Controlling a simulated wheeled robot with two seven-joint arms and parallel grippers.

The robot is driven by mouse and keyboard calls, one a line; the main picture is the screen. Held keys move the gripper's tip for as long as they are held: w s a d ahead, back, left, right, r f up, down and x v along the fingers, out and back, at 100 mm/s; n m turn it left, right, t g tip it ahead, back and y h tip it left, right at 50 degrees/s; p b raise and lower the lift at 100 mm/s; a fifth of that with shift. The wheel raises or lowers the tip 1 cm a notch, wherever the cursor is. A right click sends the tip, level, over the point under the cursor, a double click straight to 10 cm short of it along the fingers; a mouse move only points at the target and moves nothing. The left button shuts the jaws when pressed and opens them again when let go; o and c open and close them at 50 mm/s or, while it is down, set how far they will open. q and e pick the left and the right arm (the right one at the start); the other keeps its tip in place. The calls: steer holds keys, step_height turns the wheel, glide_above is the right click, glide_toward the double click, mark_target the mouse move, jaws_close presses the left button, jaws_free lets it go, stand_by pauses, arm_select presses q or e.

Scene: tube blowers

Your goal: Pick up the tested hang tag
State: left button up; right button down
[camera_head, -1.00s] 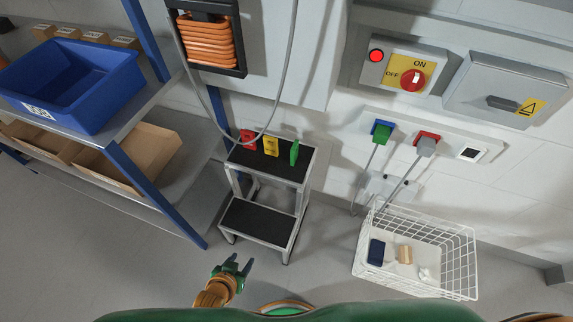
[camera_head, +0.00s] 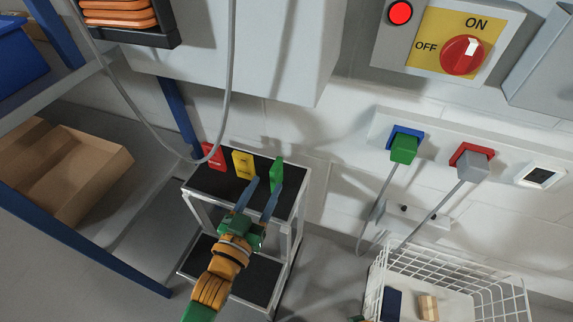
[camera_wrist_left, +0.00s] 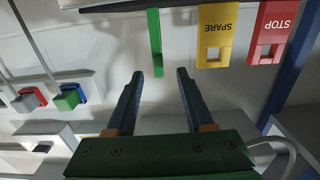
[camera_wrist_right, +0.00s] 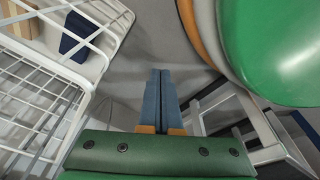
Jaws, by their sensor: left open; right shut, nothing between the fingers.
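A green hang tag (camera_head: 277,174) stands on the top step of the step stool, to the right of a yellow tag (camera_head: 243,164) and a red tag (camera_head: 213,157). In the left wrist view the green tag (camera_wrist_left: 155,42) is seen edge-on, so its text is hidden; the yellow tag reads SPARE and the red one STOP. My left gripper (camera_head: 263,188) is open at the stool. In its wrist view the green tag lines up with the gap between the fingertips (camera_wrist_left: 160,74), apart from both. My right gripper (camera_wrist_right: 160,74) is shut and empty.
The stool (camera_head: 216,187) has a black top and a lower step. A grey cable (camera_head: 160,135) hangs in a loop near the red tag. A white wire basket (camera_head: 455,272) stands right, below plugged sockets. A shelf with a cardboard box (camera_head: 98,160) is on the left.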

mark_target(272, 176)
arm_select(q)
steer(key=b+x, duration=0.1)
steer(key=x, duration=0.2)
steer(key=shift+d, duration=0.15)
steer(key=b+x, duration=0.1)
steer(key=x, duration=0.2)
steer(key=shift+w+d+b, duration=0.15)
steer(key=shift+w+b, duration=0.1)
steer(key=shift+b, duration=0.05)
steer(key=shift+w+r, duration=0.1)
steer(key=shift+r, duration=0.05)
jaws_close()
arm_select(e)
steer(key=w+r, duration=0.1)
steer(key=w+a+r, duration=0.1)
steer(key=w, duration=0.1)
steer(key=shift+w+a+r, duration=0.1)
steer(key=shift+a+r, duration=0.05)
